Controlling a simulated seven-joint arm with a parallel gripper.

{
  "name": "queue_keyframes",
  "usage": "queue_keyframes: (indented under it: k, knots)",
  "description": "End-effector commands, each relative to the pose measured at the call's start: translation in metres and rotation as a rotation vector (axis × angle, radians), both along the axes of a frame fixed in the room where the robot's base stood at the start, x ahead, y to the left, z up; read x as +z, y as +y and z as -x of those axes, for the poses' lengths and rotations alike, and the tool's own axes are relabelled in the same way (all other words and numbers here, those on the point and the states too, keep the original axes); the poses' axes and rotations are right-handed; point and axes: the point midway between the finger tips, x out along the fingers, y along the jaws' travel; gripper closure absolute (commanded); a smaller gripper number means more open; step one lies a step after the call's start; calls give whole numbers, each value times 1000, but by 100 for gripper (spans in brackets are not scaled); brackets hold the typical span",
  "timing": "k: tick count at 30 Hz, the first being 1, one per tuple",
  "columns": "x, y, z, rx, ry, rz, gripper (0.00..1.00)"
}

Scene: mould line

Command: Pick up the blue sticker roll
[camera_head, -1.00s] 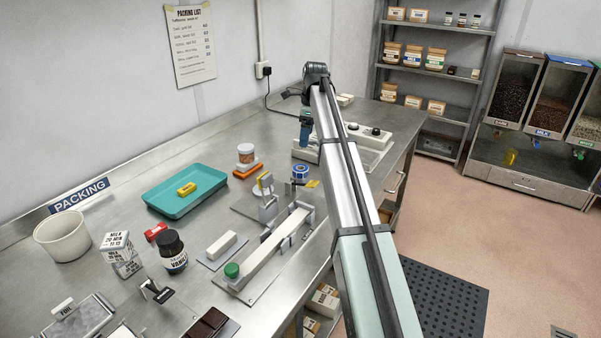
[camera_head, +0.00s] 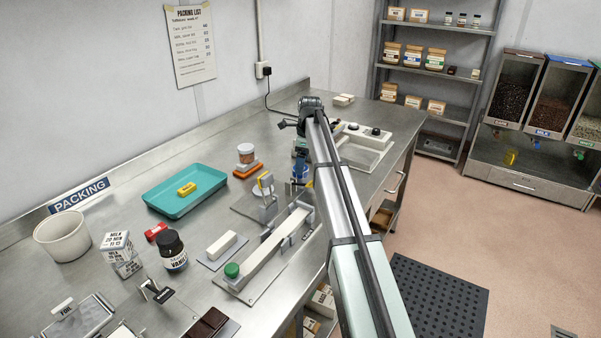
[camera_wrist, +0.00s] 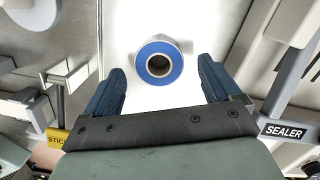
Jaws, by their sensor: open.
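The blue sticker roll (camera_wrist: 174,68) shows in the wrist view as a blue ring with a white rim and a dark centre hole. It stands on a light surface between and just beyond the fingertips of my open gripper (camera_wrist: 160,80). Neither finger touches it in this view.
A plate labelled SEALER (camera_wrist: 284,131) lies close to the right finger. A yellow sticker sign (camera_wrist: 57,137) is to the left.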

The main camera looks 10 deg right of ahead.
Motion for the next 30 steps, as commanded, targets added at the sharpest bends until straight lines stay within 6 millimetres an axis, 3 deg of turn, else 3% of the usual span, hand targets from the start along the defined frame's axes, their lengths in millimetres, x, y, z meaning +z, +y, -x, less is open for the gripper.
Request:
queue_keyframes:
  k: [6,14,30]
  knots:
    - [-27,4,0,0,0,0,10]
    - [-29,4,0,0,0,0,10]
    - [-29,4,0,0,0,0,61]
